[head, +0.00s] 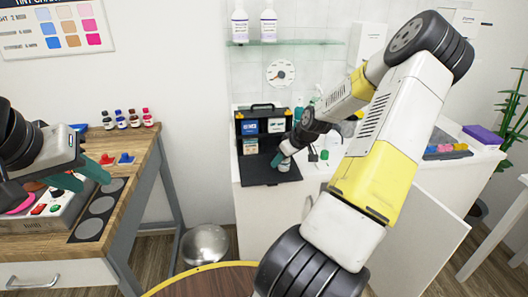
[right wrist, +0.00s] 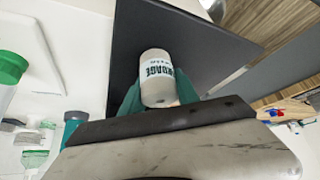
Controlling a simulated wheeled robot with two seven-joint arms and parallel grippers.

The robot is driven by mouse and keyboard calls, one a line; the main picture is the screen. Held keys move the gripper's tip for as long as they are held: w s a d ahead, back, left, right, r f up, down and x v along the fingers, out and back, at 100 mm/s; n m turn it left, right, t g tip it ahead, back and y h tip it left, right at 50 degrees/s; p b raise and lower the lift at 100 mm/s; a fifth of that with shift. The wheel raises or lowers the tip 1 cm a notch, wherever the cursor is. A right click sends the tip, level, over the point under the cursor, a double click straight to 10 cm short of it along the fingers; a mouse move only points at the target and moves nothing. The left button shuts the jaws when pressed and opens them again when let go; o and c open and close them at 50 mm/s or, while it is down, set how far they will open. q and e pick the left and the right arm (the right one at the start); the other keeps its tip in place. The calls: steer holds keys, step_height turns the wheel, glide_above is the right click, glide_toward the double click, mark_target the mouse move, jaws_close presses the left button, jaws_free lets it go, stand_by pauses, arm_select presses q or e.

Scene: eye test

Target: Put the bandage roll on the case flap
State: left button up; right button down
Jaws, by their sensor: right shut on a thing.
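The dark case (head: 262,128) stands open on the white counter, its flap (head: 262,175) lying flat in front. My right gripper (head: 283,160) is over the right part of the flap. It is shut on the white bandage roll (head: 285,167). In the right wrist view the roll (right wrist: 157,78) shows its printed label between my teal fingers, with the dark flap (right wrist: 190,40) behind it. I cannot tell whether the roll touches the flap. My left gripper (head: 82,175) is open and empty above the wooden bench at the left.
Bottles and a green-capped jar (head: 324,155) stand on the counter right of the flap. The wooden bench (head: 130,150) holds small bottles, coloured pieces and a dark strip with grey discs. A metal bin (head: 205,245) is on the floor. The flap's left part is clear.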

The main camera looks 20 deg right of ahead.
steer(key=shift+f, duration=0.15)
steer(key=c, duration=0.9)
jaws_free()
steer(key=v, duration=1.2)
steer(key=s+a+r+g+h, duration=0.1)
steer(key=s+a+r, duration=0.1)
steer(key=a, duration=0.4)
steer(key=s+a+r+g+h, duration=0.1)
steer(key=s+a+r+g, duration=0.15)
steer(key=a, duration=0.35)
steer(key=s+a+r+m+t+y, duration=0.1)
steer(key=s+a+r+m, duration=0.1)
steer(key=s+a+r, duration=0.3)
steer(key=s+a+r+m+t, duration=0.1)
steer(key=s+a+r+t, duration=0.1)
steer(key=s+a+r, duration=0.4)
steer(key=shift+s+a+r+m+y, duration=0.25)
steer(key=shift+s+r+m+y, duration=0.15)
steer(key=shift+s, duration=2.1)
